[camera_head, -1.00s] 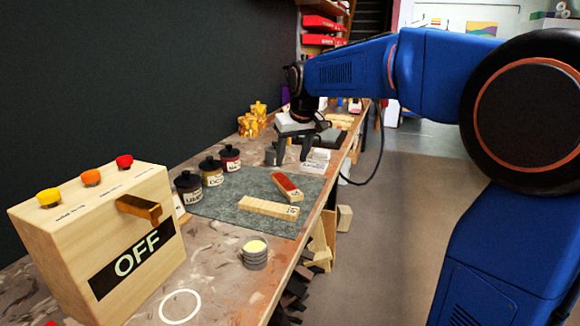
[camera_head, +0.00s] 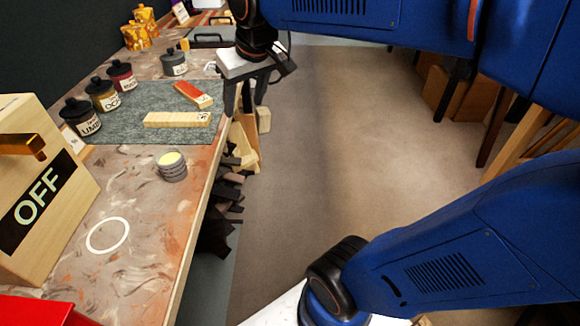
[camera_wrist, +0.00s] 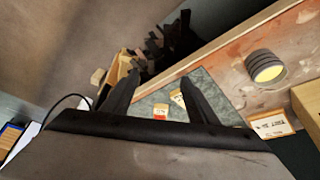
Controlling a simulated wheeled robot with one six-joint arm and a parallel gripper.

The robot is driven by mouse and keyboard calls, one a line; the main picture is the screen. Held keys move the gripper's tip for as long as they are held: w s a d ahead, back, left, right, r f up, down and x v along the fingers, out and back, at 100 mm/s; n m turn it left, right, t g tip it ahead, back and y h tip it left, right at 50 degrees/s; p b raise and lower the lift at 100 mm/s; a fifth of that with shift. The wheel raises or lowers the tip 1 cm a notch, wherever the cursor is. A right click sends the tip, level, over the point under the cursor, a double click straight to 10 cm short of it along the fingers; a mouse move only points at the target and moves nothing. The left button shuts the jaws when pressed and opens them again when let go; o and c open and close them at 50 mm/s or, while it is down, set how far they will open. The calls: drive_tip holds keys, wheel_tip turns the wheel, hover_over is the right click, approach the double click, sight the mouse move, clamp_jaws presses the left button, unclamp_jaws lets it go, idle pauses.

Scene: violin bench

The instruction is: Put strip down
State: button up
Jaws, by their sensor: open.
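A pale wooden strip (camera_head: 178,119) lies flat on the grey-green mat (camera_head: 137,97) on the bench. A shorter strip with a red top (camera_head: 193,94) lies just behind it on the same mat. My gripper (camera_head: 246,108) is open and empty, pointing down by the bench's right edge, to the right of both strips. In the wrist view its dark fingers (camera_wrist: 158,84) stand well apart with nothing between the tips. Parts of the mat and the strips (camera_wrist: 177,98) show beyond the fingers there, partly hidden by one finger.
Several dark labelled jars (camera_head: 103,93) line the mat's left side. A ribbed grey tin with a yellow top (camera_head: 171,167) stands in front of the mat. A wooden OFF box (camera_head: 45,190) is at left. A white ring (camera_head: 108,235) marks a clear bench area.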

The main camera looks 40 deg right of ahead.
drive_tip(key=s+d+f, duration=0.1)
drive_tip(key=s+f, duration=0.4)
drive_tip(key=s, duration=0.3)
drive_tip(key=s+d+f, duration=0.1)
drive_tip(key=s+f, duration=0.4)
drive_tip(key=s, duration=0.2)
drive_tip(key=shift+s+f+m, duration=0.25)
drive_tip(key=shift+s+m, duration=0.15)
